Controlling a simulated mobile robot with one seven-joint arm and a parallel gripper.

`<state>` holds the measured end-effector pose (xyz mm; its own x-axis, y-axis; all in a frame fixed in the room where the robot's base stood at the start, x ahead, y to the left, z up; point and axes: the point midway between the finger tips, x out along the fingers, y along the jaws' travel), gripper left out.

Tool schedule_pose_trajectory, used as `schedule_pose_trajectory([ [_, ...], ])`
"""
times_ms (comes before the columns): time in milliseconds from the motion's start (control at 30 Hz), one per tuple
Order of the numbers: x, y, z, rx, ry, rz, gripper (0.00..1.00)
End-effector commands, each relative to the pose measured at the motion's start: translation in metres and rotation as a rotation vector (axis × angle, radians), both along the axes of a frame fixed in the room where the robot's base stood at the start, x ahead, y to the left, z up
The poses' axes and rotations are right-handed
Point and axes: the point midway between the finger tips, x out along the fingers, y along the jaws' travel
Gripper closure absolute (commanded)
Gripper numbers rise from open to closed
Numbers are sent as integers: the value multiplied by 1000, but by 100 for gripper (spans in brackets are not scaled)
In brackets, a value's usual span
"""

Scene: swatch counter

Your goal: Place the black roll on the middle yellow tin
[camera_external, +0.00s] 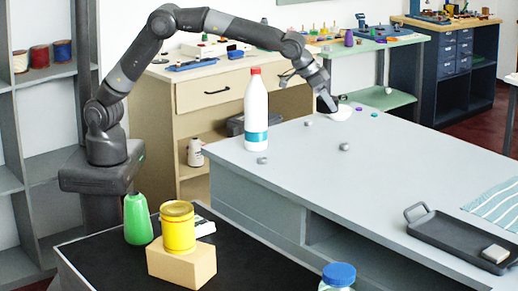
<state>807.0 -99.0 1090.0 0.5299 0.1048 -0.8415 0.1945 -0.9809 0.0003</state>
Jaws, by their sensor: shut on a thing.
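My gripper (326,98) is at the far edge of the grey counter, pointing down. It is shut on a small dark thing, which appears to be the black roll (328,104); the fingers hide part of it. It is low, beside a white patch (341,113) on the counter; I cannot tell whether it touches the top. A yellow tin (178,232) stands upright on a tan block (182,264) on the black surface at the front left, far from my gripper. I see no other yellow tin clearly.
A white bottle with a red cap (256,105) stands on the grey counter (310,170), left of my gripper. A green bottle (137,220) is beside the tan block. A blue-lidded jar (338,277) is at the front. A black tray (455,240) lies at right.

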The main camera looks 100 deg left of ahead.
Motion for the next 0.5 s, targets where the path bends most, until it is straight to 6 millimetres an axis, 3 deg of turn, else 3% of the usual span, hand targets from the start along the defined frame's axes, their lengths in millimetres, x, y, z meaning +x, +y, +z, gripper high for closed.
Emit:
schedule_pose_trajectory([
  [367,-6,-13,6,0,0,-9,61],
  [500,-14,-44,6,-3,4,-65,61],
])
